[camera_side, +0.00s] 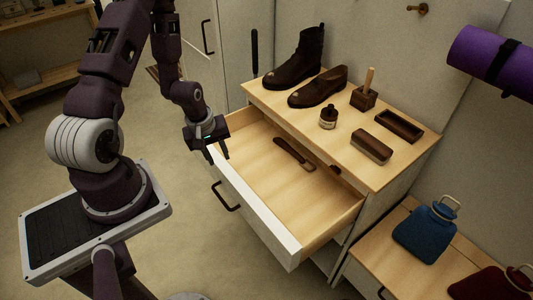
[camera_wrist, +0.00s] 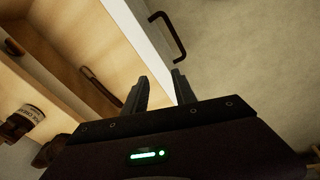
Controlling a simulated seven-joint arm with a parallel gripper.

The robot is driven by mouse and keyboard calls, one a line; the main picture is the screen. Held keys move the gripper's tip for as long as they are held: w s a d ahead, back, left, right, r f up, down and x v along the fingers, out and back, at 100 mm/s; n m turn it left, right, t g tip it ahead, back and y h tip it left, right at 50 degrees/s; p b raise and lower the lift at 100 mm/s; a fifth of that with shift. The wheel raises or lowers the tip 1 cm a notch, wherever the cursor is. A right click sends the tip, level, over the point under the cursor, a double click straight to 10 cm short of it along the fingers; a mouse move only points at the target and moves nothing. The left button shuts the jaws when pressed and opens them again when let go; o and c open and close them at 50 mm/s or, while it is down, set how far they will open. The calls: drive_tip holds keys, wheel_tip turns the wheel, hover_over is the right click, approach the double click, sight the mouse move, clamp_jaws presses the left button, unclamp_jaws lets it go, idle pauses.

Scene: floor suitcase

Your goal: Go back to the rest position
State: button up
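My gripper (camera_side: 218,156) hangs above the left corner of an open wooden drawer (camera_side: 270,195). Its two fingers are spread apart with nothing between them. In the wrist view my gripper (camera_wrist: 160,88) shows the same gap, over the drawer's white front edge and the floor. The drawer is pulled out and its dark handle (camera_side: 226,197) is on the white front. The handle also shows in the wrist view (camera_wrist: 178,35).
Floor is free left of the drawer.

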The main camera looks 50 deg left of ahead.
drive_tip(key=w+d+r+m+t, duration=0.1)
drive_tip(key=d+r+m, duration=0.35)
drive_tip(key=r, duration=0.75)
drive_tip(key=d+r+m+t, duration=0.1)
drive_tip(key=d+r+m, duration=0.35)
drive_tip(key=r, duration=0.75)
drive_tip(key=s+d+r+m, duration=0.2)
drive_tip(key=s+d+r, duration=0.2)
drive_tip(key=s, duration=0.2)
drive_tip(key=s+d+r+m+t, duration=0.1)
drive_tip(key=s+d+r+m, duration=0.2)
drive_tip(key=s+d+r, duration=0.1)
drive_tip(key=s+r, duration=0.1)
drive_tip(key=s, duration=0.1)
drive_tip(key=shift+s+h, duration=0.3)
